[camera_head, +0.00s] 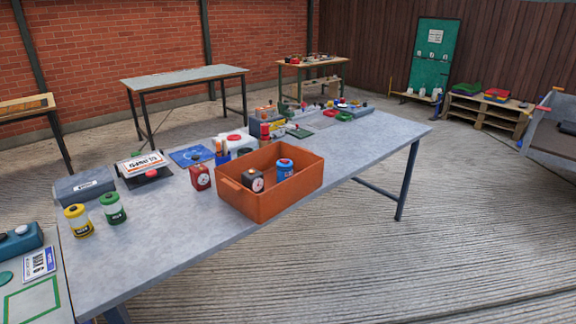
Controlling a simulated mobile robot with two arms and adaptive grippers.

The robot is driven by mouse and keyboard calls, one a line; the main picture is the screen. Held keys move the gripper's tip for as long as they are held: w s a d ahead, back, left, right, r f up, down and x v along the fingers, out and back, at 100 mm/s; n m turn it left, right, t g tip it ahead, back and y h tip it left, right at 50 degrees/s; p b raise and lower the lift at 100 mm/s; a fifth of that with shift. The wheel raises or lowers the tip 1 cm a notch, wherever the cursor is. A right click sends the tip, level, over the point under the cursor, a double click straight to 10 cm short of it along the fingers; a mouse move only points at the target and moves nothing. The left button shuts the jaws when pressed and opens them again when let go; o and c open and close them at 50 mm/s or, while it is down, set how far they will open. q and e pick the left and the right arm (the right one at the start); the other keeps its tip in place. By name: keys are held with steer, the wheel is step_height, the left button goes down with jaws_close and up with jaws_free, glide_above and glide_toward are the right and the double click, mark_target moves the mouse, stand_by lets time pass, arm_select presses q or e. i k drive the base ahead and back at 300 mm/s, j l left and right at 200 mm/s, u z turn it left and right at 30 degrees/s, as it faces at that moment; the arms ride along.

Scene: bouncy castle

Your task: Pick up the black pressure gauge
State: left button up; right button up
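The black pressure gauge (253,181) with a round white dial is inside the orange crate (262,207), towards its left side. Its lower part is hidden by the crate's front wall. A blue canister (285,170) stands in the same crate, to the right of the gauge. A red gauge (200,177) with a white dial stands on the table just left of the crate. Neither of my grippers shows in the head view.
The crate stands near the front edge of a long grey table (165,235). Yellow (77,221) and green (113,208) canisters stand at the left. A grey box (84,187) and a sign (141,163) lie behind them. Several small items crowd the table's back. Concrete floor in front is clear.

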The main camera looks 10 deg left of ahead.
mark_target(254, 182)
steer(key=i+l+z, duration=0.1)
steer(key=i+z, duration=0.35)
steer(key=i, duration=0.45)
steer(key=i+j+z, duration=0.25)
steer(key=i+z, duration=0.15)
steer(key=i, duration=0.45)
steer(key=i+l+u, duration=0.1)
steer(key=i+u, duration=0.3)
steer(key=i+l+u, duration=0.25)
steer(key=i+u, duration=0.15)
